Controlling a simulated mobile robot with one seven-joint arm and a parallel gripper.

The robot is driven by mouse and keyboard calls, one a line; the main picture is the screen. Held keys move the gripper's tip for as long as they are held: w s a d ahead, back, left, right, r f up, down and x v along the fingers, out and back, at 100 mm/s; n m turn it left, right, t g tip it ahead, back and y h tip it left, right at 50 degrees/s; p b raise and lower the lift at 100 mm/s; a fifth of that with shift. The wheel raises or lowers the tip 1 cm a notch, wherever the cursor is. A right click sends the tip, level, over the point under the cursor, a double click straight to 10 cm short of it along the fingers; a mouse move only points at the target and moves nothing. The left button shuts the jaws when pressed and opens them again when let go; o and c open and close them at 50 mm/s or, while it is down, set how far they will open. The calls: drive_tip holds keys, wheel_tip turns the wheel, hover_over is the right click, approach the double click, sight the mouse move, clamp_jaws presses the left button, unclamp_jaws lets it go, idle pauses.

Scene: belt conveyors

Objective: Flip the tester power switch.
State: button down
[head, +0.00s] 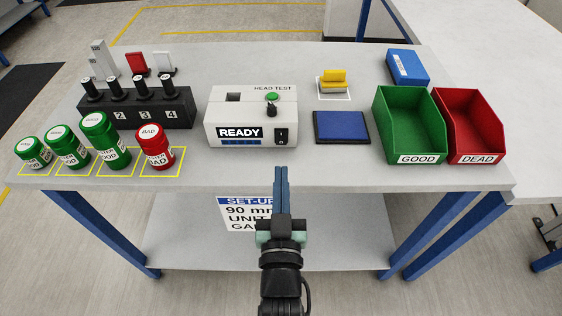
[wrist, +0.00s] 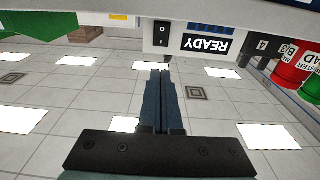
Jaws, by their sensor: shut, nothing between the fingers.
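The tester (head: 228,109) is a white box on the table, with READY lit on its front display. Its power switch (head: 282,136) is a black rocker at the right of that front face. A green button and a black knob sit on top of the tester. My gripper (head: 281,169) is shut and empty, in front of the table edge and just below the switch in the head view. In the wrist view the scene appears upside down; the switch (wrist: 161,33) shows beyond the fingertips (wrist: 160,73), apart from them. The rocker's position is too small to tell.
A black numbered rack (head: 135,112) and green and red jars (head: 155,148) stand at left. A blue pad (head: 341,127), a yellow block (head: 334,80), a blue box (head: 407,66), a green bin (head: 400,115) and a red bin (head: 470,120) lie at right. Table space before the tester is clear.

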drive_tip(key=shift+s+r, duration=0.2)
drive_tip(key=shift+s, duration=0.9)
drive_tip(key=shift+s+r, duration=0.2)
drive_tip(key=shift+s, duration=0.85)
drive_tip(key=w+r+t+p, duration=0.2)
drive_tip(key=r+p, duration=0.1)
drive_tip(key=r, duration=1.2)
drive_tip(key=w+r+t+p, duration=0.2)
drive_tip(key=w+r, duration=0.1)
drive_tip(key=r, duration=1.3)
drive_tip(key=s+r+t+p, duration=0.2)
drive_tip(key=s+r, duration=0.3)
drive_tip(key=r, duration=0.8)
drive_tip(key=s+r+t+p, duration=0.2)
drive_tip(key=s+r, duration=0.3)
drive_tip(key=r, duration=0.9)
drive_tip(key=shift+s, duration=0.15)
